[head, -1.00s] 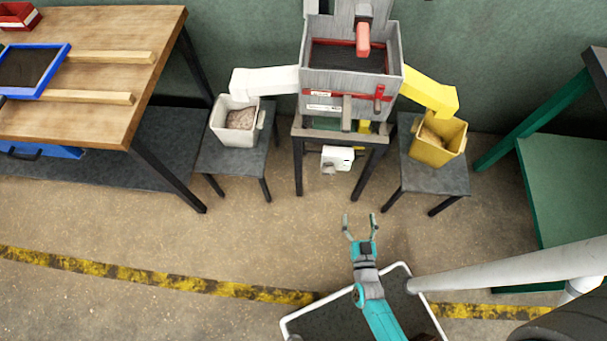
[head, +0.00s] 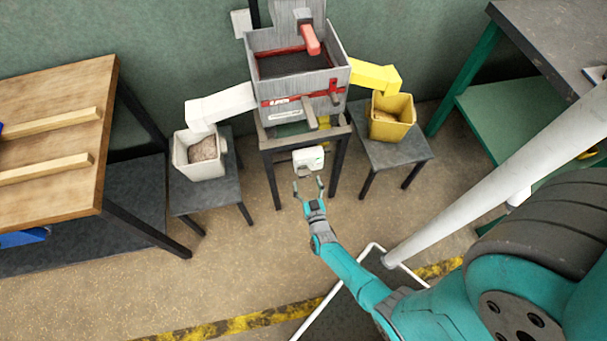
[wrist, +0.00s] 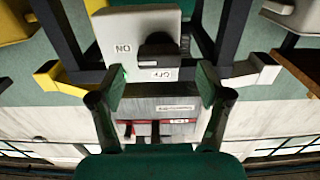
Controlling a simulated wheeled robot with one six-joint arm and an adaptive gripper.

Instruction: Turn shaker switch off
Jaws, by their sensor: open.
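The white shaker switch box (head: 308,160) hangs at the front of the shaker stand, below the grey shaker (head: 298,88). In the wrist view the switch box (wrist: 120,35) fills the top middle. It has a black switch knob (wrist: 158,50), small labels that appear upside down, and a green light (wrist: 125,75). My gripper (head: 308,186) is open and empty just in front of the box. In the wrist view its two fingers (wrist: 162,82) stand apart, to the left and right below the knob. I see no contact with the knob.
A white bin (head: 184,158) and a yellow bin (head: 391,130), both holding grain, stand on small side tables below the shaker's chutes. A wooden workbench (head: 75,125) is at the left. A green shelf table (head: 510,100) is at the right.

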